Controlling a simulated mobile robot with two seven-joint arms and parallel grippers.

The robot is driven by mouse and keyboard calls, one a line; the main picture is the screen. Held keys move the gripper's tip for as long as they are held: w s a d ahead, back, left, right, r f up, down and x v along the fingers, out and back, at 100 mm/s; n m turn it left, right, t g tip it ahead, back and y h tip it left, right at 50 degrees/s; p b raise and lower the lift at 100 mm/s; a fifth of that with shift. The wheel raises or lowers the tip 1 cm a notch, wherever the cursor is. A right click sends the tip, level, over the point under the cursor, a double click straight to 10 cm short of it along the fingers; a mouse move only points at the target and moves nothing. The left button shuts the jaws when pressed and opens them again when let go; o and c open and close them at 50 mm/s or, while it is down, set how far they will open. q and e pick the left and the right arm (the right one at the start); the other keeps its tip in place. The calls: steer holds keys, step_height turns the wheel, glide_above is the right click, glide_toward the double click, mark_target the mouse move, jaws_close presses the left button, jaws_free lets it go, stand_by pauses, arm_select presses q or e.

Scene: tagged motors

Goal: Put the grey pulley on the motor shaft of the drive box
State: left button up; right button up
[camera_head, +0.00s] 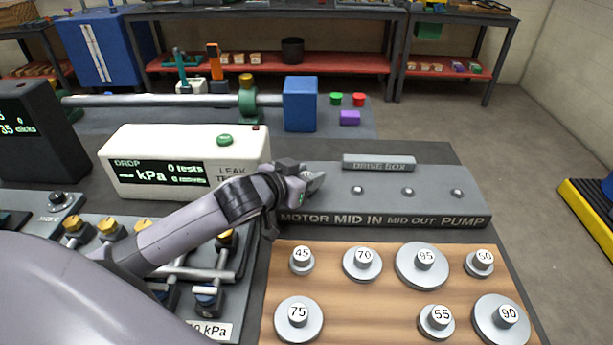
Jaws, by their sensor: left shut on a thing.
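The drive box (430,178) is a long grey block labelled MOTOR, MID IN, MID OUT and PUMP along its front. Three short shafts show bare on its top; the motor shaft at the left end is hidden behind my left gripper (308,183). That gripper is shut on a grey pulley, of which only a little grey edge shows beside the fingers. It is over the motor end of the box. I cannot tell whether the pulley is around the shaft or above it. My right gripper is out of view.
A wooden board (385,290) in front of the box holds several numbered grey pulleys, such as the 70 (363,264). A white leak tester (150,144) stands left of the box, and a valve panel (218,258) lies under my left arm. The dark bench right of the box is clear.

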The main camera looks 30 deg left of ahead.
arm_select(q)
steer(key=shift+f, duration=0.1)
steer(key=o, duration=1.1)
steer(key=shift+r, duration=0.2)
steer(key=v, duration=1.2)
steer(key=shift+f, duration=0.15)
steer(key=shift+s, duration=0.1)
